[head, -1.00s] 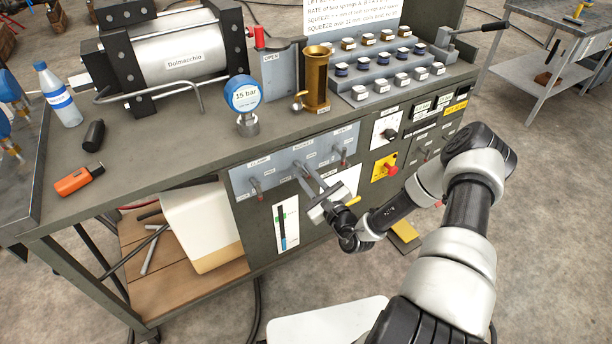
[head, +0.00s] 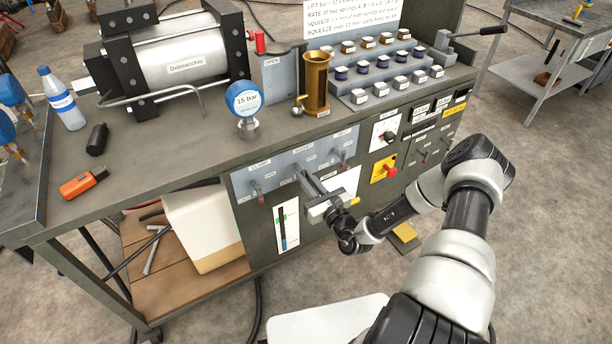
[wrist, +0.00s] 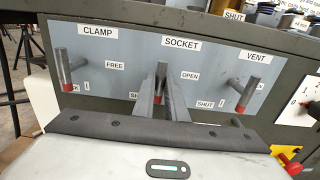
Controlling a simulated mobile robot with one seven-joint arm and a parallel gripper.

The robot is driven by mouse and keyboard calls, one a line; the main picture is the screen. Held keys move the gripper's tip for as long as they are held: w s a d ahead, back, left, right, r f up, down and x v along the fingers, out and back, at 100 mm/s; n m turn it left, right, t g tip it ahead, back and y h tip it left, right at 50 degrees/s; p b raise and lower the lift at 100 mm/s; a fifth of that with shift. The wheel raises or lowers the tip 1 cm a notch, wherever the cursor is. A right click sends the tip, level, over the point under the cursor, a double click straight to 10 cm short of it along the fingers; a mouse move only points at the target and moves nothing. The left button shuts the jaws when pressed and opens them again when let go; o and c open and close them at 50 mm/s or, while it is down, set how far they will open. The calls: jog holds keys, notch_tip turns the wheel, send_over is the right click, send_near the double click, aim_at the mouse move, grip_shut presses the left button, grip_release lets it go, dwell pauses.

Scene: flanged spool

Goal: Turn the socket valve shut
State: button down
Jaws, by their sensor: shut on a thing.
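The socket valve's lever (wrist: 161,74) is a grey bar under the SOCKET label in the wrist view. It hangs downward, and its red tip is partly hidden by my fingers. My gripper (wrist: 160,98) is shut on this lever, one finger on each side. In the head view my gripper (head: 304,177) reaches the middle of the blue-grey valve panel (head: 270,172) on the bench front. An OPEN label (wrist: 190,76) is right of the lever. The marking behind my fingers is mostly hidden.
The clamp lever (wrist: 63,66) is to the left and the vent lever (wrist: 249,82) to the right, both pointing down with red tips. A red knob on a yellow plate (head: 380,174) is further right. A 15 bar gauge (head: 244,97) stands on the bench above.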

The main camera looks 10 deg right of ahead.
jog(key=shift+m+p, duration=0.35)
jog(key=shift+m, duration=0.75)
jog(key=c, duration=1.8)
grip_release()
jog(key=p+v, duration=0.1)
jog(key=v, duration=1.6)
jog(key=shift+s, duration=0.2)
jog(key=shift+r, duration=0.15)
